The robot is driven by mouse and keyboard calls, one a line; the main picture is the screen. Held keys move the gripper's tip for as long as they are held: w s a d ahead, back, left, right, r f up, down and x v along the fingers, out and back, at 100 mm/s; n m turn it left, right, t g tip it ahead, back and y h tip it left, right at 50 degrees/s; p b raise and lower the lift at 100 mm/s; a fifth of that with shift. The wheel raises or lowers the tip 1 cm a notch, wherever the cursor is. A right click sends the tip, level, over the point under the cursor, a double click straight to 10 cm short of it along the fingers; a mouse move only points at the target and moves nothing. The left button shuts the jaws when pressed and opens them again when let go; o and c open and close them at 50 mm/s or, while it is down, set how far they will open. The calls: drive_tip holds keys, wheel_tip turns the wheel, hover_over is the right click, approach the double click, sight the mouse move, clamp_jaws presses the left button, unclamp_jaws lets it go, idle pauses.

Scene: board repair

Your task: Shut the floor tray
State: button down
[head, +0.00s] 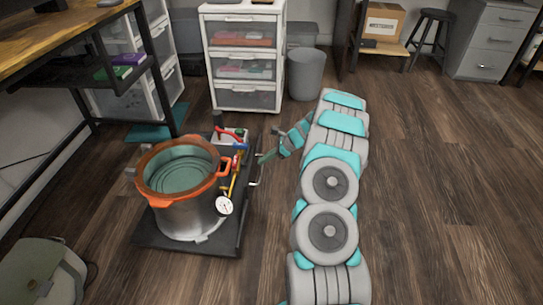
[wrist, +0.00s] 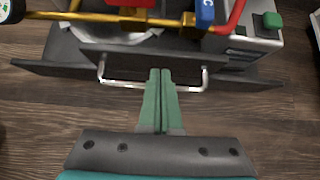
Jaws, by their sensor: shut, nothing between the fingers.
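The floor tray is a low dark unit (head: 224,243) on the wood floor, left of my arm in the head view. In the wrist view its dark front (wrist: 130,62) carries a silver bar handle (wrist: 118,86), which also shows at the unit's right side in the head view (head: 254,184). My gripper (wrist: 160,71) has its two green fingers together and empty. The fingertips overlap the middle of the handle in the wrist view; contact is not clear. In the head view my gripper (head: 266,157) is beside the unit's right edge. How far the tray stands out is unclear.
A steel pot (head: 185,215) with an orange rim stands on the unit, with a gauge (head: 224,205), hoses and a small grey box (wrist: 250,45). A white drawer cabinet (head: 244,104) and grey bin (head: 306,75) stand behind. The floor at right is clear.

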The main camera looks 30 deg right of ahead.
drive_tip(key=shift+x, duration=1.2)
drive_tip(key=shift+a, duration=0.1)
